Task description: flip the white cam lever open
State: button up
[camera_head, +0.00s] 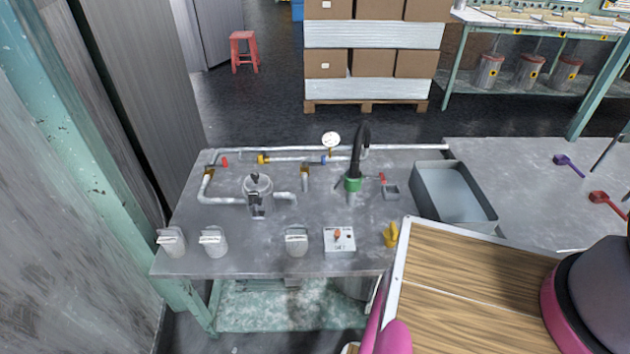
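Three small pale grey fittings with whitish flat tops stand along the front of the grey workbench (250,262): a far-left one (171,242), one beside it (213,241), and one nearer the middle (296,243). Their white tops look like levers lying roughly level, but they are too small to tell which one is the white cam lever or how it is set. My gripper is not in view. Pink and dark grey parts of my arm (595,295) show at the lower right, away from these fittings.
Behind are grey pipework (225,201), a clear cylinder (258,195), a black hose (359,150) with a green collar and a grey bin (425,197). A wood-grained panel (470,300) covers the lower right.

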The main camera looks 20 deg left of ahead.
aim_at(333, 187)
jog(key=u, duration=1.05)
